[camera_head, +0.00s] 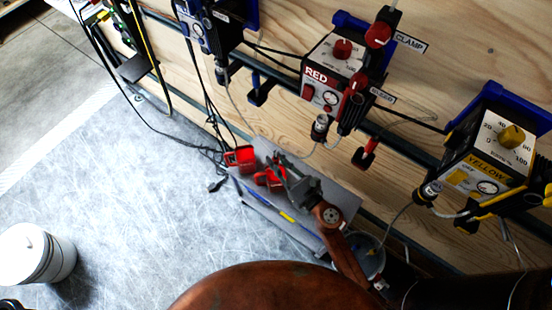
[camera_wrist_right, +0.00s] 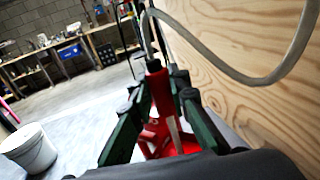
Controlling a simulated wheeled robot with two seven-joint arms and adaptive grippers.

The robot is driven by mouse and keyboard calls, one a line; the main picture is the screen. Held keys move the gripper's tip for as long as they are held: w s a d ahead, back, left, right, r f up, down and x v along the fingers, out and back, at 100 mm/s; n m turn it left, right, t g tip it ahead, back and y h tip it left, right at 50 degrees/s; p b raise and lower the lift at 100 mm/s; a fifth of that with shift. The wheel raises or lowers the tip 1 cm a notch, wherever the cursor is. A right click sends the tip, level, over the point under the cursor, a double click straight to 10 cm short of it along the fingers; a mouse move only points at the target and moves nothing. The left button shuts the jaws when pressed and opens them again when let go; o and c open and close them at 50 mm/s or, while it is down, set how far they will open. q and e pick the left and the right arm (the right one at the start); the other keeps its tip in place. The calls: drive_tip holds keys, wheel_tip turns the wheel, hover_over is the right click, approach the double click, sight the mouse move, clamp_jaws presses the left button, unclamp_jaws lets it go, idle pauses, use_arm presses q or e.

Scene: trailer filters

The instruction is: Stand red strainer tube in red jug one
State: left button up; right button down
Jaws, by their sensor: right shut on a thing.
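My right gripper (camera_head: 281,168) is over the grey shelf in the head view, with its arm coming up from the bottom right. In the right wrist view its fingers (camera_wrist_right: 160,108) are shut on the upright red strainer tube (camera_wrist_right: 157,84), whose top has a pale hose. A red jug-like body (camera_wrist_right: 155,143) shows below and between the fingers. In the head view a red part (camera_head: 266,179) is beside the gripper, and a square red jug (camera_head: 240,158) stands just left of it. Whether the tube's lower end is inside a jug is hidden. My left gripper is not in view.
A box labelled RED (camera_head: 326,84) and a yellow-marked box (camera_head: 490,152) hang on the wooden wall, with hoses and cables looping down. A grey shelf (camera_head: 333,197) lies below, with a metal pot (camera_head: 369,256) at its right. A white bucket (camera_head: 36,255) stands on clear floor.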

drive_tip(key=shift+f, duration=0.15)
drive_tip(key=c, duration=1.8)
unclamp_jaws()
drive_tip(key=shift+o, duration=0.2)
drive_tip(key=v, duration=1.2)
